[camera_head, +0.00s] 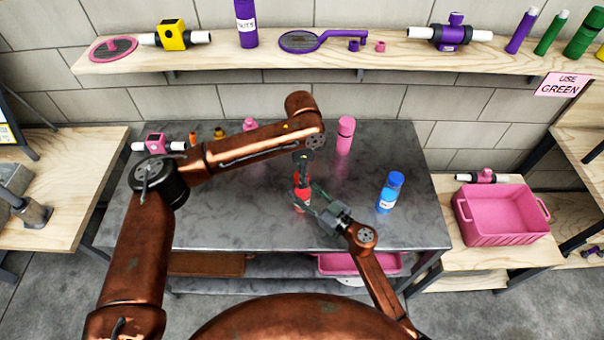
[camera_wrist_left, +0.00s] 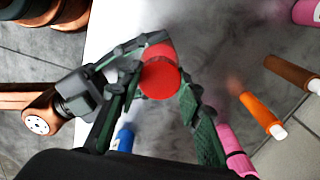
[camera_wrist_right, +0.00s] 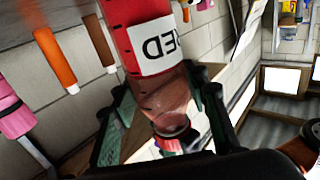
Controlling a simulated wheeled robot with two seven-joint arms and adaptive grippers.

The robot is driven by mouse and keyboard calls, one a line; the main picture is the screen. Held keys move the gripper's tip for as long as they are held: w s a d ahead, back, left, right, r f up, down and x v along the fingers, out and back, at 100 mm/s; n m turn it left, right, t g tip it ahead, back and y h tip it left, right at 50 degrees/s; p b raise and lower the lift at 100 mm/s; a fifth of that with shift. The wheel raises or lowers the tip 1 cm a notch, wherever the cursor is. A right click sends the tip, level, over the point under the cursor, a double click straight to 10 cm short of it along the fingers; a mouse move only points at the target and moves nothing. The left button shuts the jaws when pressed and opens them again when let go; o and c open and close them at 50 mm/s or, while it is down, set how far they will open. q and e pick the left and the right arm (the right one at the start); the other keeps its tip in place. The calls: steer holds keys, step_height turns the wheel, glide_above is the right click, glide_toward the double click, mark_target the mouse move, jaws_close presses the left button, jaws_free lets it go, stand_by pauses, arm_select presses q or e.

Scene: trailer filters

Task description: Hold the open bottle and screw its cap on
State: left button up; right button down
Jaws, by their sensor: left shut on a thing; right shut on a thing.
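The red bottle (camera_head: 302,195) is near the middle of the dark worktable. My right gripper (camera_head: 318,201) is shut on it from the right; its white label (camera_wrist_right: 156,48) shows between the fingers in the right wrist view. My left gripper (camera_head: 303,170) points down over the bottle and is shut on the round red cap (camera_wrist_left: 160,82). In the left wrist view, red also shows right behind the cap. A dark red end (camera_wrist_right: 171,128) shows past a brownish section in the right wrist view. I cannot tell whether cap and bottle neck touch.
On the dark worktable (camera_head: 240,225) stand a blue bottle (camera_head: 390,192) to the right and a pink bottle (camera_head: 345,135) behind. Several small items line its back left. A pink crate (camera_head: 500,240) stands on the right side table. A wooden shelf (camera_head: 300,62) runs behind.

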arm_select(q)
steer(key=shift+m, duration=1.1)
steer(key=o, duration=1.3)
steer(key=shift+r, duration=0.1)
steer(key=shift+r, duration=2.2)
steer(key=shift+c, duration=0.3)
